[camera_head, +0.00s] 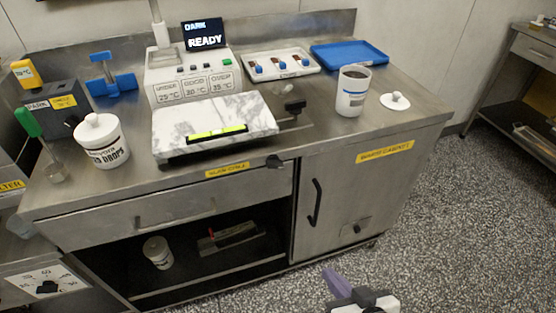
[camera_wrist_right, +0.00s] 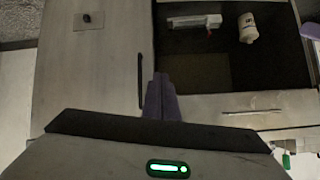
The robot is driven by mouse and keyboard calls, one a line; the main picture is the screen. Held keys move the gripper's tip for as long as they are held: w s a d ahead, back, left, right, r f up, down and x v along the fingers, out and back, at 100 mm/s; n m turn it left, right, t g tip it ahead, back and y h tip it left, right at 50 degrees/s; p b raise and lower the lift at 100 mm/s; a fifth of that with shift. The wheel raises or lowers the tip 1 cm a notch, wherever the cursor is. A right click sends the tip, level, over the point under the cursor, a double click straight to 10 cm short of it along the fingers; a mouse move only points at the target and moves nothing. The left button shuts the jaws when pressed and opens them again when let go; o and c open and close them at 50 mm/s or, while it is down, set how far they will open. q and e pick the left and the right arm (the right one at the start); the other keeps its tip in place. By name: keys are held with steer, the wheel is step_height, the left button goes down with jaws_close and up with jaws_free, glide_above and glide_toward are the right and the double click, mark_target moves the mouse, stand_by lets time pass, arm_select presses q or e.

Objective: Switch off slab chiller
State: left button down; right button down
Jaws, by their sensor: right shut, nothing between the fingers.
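The marble slab (camera_head: 215,117), with a yellow-green strip on it, sits on the steel counter. On the counter's front edge below it is a yellow label (camera_head: 227,170), which seems to name the slab chiller. A dark knob (camera_head: 275,161) is just right of that label; its exact setting is too small to read. My right gripper (camera_head: 337,282) is low in front of the cabinet, well below the knob and apart from it. Its purple fingers, also in the right wrist view (camera_wrist_right: 161,98), are shut and empty.
A display (camera_head: 205,34) reads "DARK READY". Speckled floor lies clear at right.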

steer(key=w+a+r+t, duration=0.1)
steer(key=w+a+r, duration=0.1)
steer(key=r, duration=0.6)
steer(key=w+a+r+t+y+p, duration=0.1)
steer(key=w+r, duration=0.3)
steer(key=r, duration=0.4)
steer(key=w+a+r+m+t+y, duration=0.1)
steer(key=w+a+r, duration=0.2)
steer(key=r, duration=0.5)
steer(key=shift+a+t, duration=0.2)
steer(key=shift+t, duration=0.2)
steer(key=shift+w, duration=0.1)
glide_above(274, 163)
steer(key=s+d, duration=0.2)
step_height(274, 163, down, 2)
steer(key=shift+s+a+f, duration=0.15)
steer(key=shift+a+f, duration=0.1)
steer(key=shift+f, duration=0.8)
steer(key=shift+s+a+f, duration=0.1)
steer(key=shift+a+f, duration=0.1)
steer(key=shift+f, duration=0.8)
